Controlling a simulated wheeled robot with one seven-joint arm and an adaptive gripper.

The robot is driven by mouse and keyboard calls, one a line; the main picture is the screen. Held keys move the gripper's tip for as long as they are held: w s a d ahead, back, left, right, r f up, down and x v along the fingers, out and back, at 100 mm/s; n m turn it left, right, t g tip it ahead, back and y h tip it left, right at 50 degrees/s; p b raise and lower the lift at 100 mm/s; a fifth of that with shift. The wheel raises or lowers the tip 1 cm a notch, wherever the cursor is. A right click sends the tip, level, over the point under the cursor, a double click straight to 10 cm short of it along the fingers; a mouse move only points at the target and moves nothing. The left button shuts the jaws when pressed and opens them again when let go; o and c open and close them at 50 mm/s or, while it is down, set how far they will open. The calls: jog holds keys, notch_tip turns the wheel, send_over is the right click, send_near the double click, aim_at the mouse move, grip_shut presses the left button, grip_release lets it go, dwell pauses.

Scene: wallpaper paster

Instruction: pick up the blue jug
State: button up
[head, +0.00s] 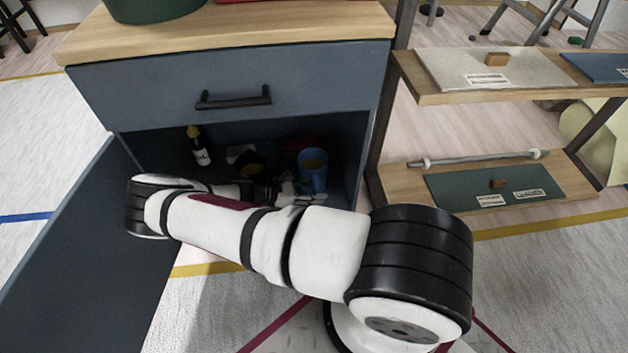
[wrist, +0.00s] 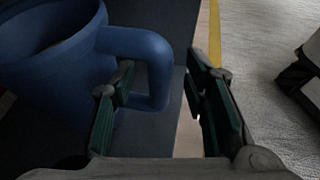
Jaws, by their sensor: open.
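The blue jug (head: 313,172) stands inside the open lower compartment of the cabinet, at its right side in the head view. In the wrist view the jug (wrist: 48,75) fills the upper left, with its handle (wrist: 158,75) pointing right. My gripper (wrist: 160,66) is open. Its left finger shows at the handle's opening and its right finger is to the right of the handle, so the handle's outer bar appears between them. I cannot tell whether either finger touches it. In the head view my arm reaches into the compartment and the gripper (head: 286,190) is small and dim beside the jug.
A bottle (head: 200,148) and a dark bowl-like object (head: 250,165) stand left of the jug. The cabinet door (head: 75,255) hangs open at the left. A closed drawer (head: 235,88) is above the compartment. A low shelf rack (head: 400,185) stands to the right.

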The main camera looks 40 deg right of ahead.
aim_at(315, 183)
jog(key=shift+s+d+f, duration=0.2)
jog(key=shift+d, duration=0.3)
grip_shut()
jog(key=shift+r, duration=0.15)
jog(key=shift+r+p, duration=0.6)
jog(key=shift+r, duration=0.25)
jog(key=shift+r+p, duration=0.6)
jog(key=shift+r, duration=0.35)
jog(key=s+a+p, duration=0.3)
jog(key=s+a, duration=0.1)
jog(key=s, duration=0.4)
jog(key=s+a+p, duration=0.2)
jog(key=s+a, duration=0.2)
jog(key=s, duration=0.4)
jog(key=shift+f+p, duration=0.15)
jog(key=shift+p, duration=0.25)
jog(key=shift+a, duration=0.1)
